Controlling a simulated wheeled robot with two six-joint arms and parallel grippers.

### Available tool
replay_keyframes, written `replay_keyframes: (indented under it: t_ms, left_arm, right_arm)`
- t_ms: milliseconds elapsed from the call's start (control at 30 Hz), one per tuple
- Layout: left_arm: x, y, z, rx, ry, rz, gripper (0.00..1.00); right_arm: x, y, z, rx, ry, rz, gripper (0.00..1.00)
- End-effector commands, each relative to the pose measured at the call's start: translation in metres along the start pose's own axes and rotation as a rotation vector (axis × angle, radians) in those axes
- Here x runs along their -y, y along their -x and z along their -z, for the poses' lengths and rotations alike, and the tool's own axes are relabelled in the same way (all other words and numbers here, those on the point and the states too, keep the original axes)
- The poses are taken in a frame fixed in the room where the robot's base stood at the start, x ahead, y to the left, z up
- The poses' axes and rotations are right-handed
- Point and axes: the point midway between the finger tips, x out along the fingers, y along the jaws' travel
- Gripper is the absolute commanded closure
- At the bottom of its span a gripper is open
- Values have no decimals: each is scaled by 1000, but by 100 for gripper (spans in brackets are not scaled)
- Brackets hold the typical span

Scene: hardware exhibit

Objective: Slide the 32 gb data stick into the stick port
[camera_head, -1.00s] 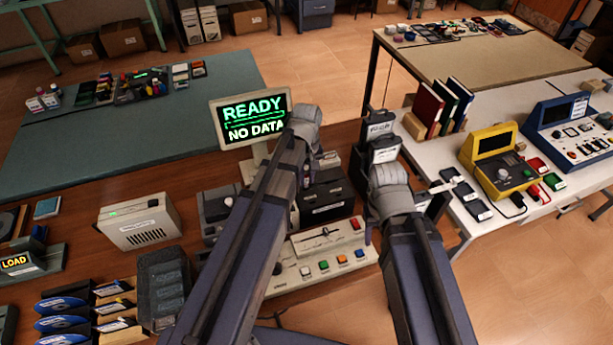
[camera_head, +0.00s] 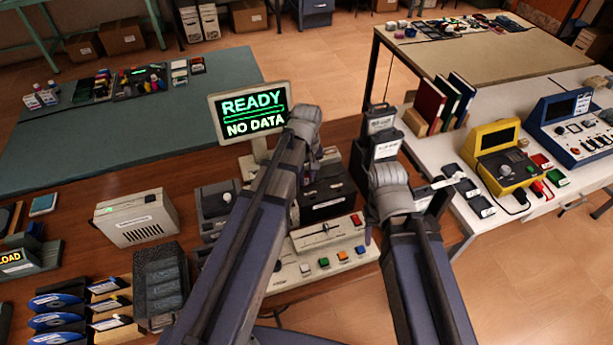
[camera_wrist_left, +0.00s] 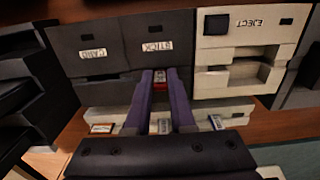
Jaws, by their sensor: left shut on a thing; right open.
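The data stick (camera_wrist_left: 160,80) shows as a small red-and-white end between the purple fingers of my left gripper (camera_wrist_left: 161,84), which is shut on it. Its capacity label is too small to read. The stick port is in a dark box (camera_wrist_left: 120,50), under a label reading STICK, beside a CARD part. The stick end is right at the box's front below that label; I cannot tell whether it is inside the opening. In the head view, my left arm partly hides the dark box (camera_head: 328,200). My right gripper (camera_head: 368,236) is open, mostly hidden behind its wrist.
A pale unit marked EJECT (camera_wrist_left: 245,50) adjoins the dark box. A control panel (camera_head: 335,255) with coloured buttons stands in front. The monitor (camera_head: 249,113) reads READY, NO DATA. Trays of discs (camera_head: 60,315) are at the left; a white bench (camera_head: 480,240) is at the right.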

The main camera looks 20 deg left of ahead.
Motion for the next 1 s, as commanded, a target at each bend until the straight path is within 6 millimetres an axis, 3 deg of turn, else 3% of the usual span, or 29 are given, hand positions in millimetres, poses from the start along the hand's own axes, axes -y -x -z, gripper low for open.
replay_keyframes:
  t_ms: [467,500,700,800,1000]
  left_arm:
    - [0,-4,0,0,0,0,100]
    - [0,-4,0,0,0,0,76]
    - [0,-4,0,0,0,0,53]
    - [0,-4,0,0,0,0,43]
    - [0,-4,0,0,0,0,43]
  right_arm:
    - [0,-3,0,0,0,0,50]
    - [0,-4,0,0,0,0,50]
    - [0,-4,0,0,0,0,50]
    - [0,-4,0,0,0,0,50]
    - [0,-3,0,0,0,0,50]
